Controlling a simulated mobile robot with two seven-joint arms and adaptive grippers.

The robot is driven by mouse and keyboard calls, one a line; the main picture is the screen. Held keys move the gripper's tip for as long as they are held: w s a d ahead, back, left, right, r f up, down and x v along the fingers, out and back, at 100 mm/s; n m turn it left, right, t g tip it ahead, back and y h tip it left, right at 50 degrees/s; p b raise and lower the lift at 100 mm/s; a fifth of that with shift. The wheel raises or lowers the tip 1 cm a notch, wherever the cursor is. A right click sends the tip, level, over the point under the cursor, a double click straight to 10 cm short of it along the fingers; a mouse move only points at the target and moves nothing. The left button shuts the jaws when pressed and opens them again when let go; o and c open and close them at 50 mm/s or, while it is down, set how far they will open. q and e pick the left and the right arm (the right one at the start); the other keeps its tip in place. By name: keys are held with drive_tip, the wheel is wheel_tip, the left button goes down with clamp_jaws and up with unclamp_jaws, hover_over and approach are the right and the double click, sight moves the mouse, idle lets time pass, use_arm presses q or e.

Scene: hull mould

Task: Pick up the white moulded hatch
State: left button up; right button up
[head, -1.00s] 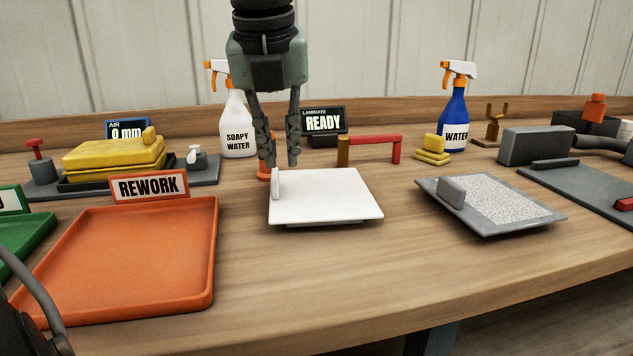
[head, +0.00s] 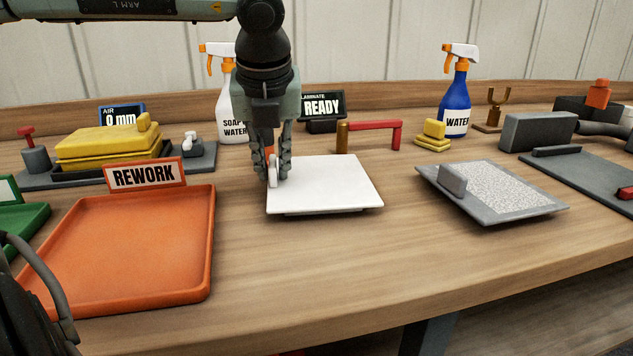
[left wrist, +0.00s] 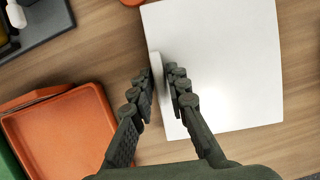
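The white moulded hatch (head: 325,185) is a flat white panel with a small upright tab (head: 273,172) at its left edge. It sits slightly raised above the wooden bench in the head view. In the left wrist view the hatch (left wrist: 220,65) fills the upper middle. My left gripper (head: 272,175) points down with its fingers on either side of the tab. In the left wrist view my left gripper (left wrist: 161,72) is open, with the tab between its fingertips.
An orange REWORK tray (head: 205,245) stands left of the hatch. A grey panel with a speckled top (head: 505,190) lies to the right. Behind are a red-and-brass handle (head: 372,138), a soapy water bottle (head: 228,118) and a READY sign (head: 322,107). The bench in front is clear.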

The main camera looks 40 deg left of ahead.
use_arm(q)
clamp_jaws()
drive_tip(key=shift+r, duration=0.15)
